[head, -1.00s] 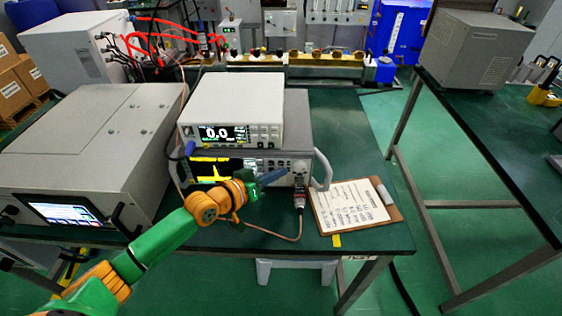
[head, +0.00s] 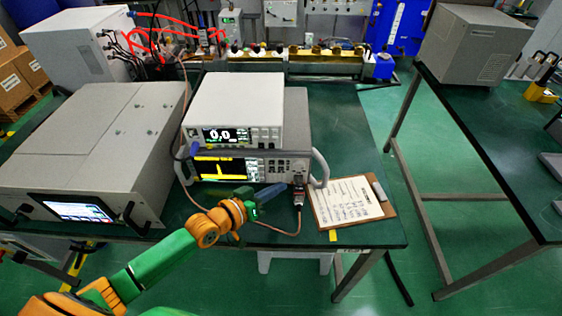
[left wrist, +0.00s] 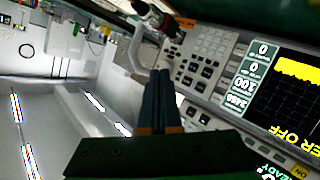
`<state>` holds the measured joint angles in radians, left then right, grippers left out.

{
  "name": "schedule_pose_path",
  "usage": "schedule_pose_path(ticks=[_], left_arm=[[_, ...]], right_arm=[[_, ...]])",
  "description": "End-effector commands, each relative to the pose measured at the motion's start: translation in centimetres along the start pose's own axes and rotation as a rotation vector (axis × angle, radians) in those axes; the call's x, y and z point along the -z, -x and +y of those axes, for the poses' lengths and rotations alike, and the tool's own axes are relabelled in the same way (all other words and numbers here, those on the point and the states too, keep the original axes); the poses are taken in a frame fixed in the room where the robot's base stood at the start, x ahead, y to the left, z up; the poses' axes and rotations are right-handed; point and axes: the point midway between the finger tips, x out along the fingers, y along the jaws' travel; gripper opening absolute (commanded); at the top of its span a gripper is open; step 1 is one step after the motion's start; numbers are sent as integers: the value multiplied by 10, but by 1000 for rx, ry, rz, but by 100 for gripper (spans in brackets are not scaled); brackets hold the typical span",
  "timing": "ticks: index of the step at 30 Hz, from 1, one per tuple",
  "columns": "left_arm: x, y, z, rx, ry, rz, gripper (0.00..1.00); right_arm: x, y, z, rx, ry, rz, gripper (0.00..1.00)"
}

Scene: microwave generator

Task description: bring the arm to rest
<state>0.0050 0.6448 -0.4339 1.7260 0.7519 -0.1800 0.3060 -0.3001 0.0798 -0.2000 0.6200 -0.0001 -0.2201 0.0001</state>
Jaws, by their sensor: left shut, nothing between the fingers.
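My left arm comes in from the lower left in the head view. Its gripper (head: 272,190) is shut and empty, in front of the lower right part of the stacked instruments. In the left wrist view the shut fingers (left wrist: 162,100) point toward the keypad side of the lower instrument (left wrist: 215,75). That lower instrument (head: 222,170) has a yellow trace on its screen. A white instrument (head: 235,97) reading 0.0 sits on top of it. A cable connector (head: 299,196) is plugged in at the lower right of the front. My right gripper is not in view.
A clipboard with paper (head: 350,200) lies right of the instruments on the green table (head: 345,130). A large grey box with a screen (head: 90,150) fills the table's left. Another table with a grey unit (head: 470,45) stands at the right. A cable loops along the front edge.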

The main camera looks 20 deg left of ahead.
Motion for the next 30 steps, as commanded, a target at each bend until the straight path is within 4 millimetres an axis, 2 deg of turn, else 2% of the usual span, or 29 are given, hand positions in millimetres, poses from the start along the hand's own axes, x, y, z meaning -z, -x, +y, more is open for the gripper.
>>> schedule_pose_path(ticks=[15,17,19,22,25,30], left_arm=[[-4,0,2,0,-3,-12,0],[-19,3,12,-2,-22,-63,0],[-47,11,28,8,-72,-166,0],[-84,33,41,59,-156,-324,0],[-106,59,40,133,-217,-452,0],[-130,112,27,286,-260,-649,0]], right_arm=[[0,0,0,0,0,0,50],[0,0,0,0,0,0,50],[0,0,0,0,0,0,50],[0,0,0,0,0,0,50],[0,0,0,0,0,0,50],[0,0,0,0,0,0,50]])
